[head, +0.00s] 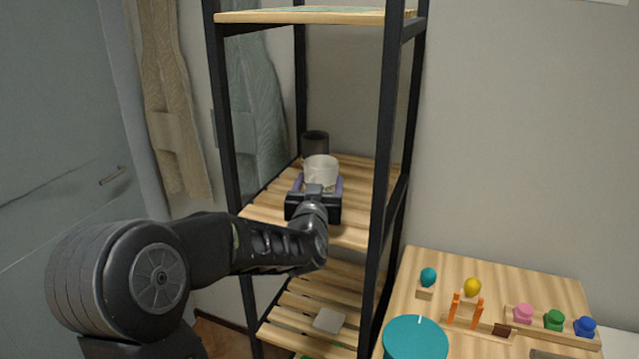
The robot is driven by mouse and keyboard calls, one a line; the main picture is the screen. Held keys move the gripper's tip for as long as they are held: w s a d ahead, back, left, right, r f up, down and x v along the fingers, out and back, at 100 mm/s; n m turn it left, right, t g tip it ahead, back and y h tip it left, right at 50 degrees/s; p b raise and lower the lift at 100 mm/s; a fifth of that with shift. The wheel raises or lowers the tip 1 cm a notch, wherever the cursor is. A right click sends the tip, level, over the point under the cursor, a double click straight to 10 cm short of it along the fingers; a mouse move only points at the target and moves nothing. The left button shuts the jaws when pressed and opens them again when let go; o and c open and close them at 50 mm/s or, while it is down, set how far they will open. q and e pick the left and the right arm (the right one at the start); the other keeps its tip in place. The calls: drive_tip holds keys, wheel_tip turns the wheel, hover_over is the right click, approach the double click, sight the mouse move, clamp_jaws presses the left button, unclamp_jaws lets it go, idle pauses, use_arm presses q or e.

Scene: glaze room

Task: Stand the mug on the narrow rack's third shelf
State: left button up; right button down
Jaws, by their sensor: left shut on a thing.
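The narrow rack (378,150) has a black frame and wooden slatted shelves. My left gripper (319,184) reaches in from the front over the rack's middle visible shelf (355,228). It is shut on a white mug (321,166), with a finger on each side of it. The mug looks upright. Its lower part is hidden by the gripper, so I cannot tell whether it touches the slats. A dark grey cylindrical vessel (315,142) stands behind the mug on the same shelf. My right gripper is not in view.
A rack post stands close to the right of my left gripper. A higher shelf (310,16) is above; a lower shelf (290,318) holds a pale block (329,320). A wooden table (540,283) at right holds a teal round object (416,338) and small coloured pieces.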

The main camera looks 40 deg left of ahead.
use_arm(q)
drive_tip(key=o, duration=1.2)
drive_tip(key=shift+f, duration=0.1)
drive_tip(key=o, duration=0.5)
drive_tip(key=shift+r, duration=0.2)
drive_tip(key=shift+s+d, duration=0.1)
drive_tip(key=shift+s, duration=0.1)
drive_tip(key=b+v, duration=0.1)
drive_tip(key=v, duration=1)
drive_tip(key=shift+s+d+b, duration=0.15)
drive_tip(key=shift+d+b, duration=0.05)
drive_tip(key=shift+b, duration=0.2)
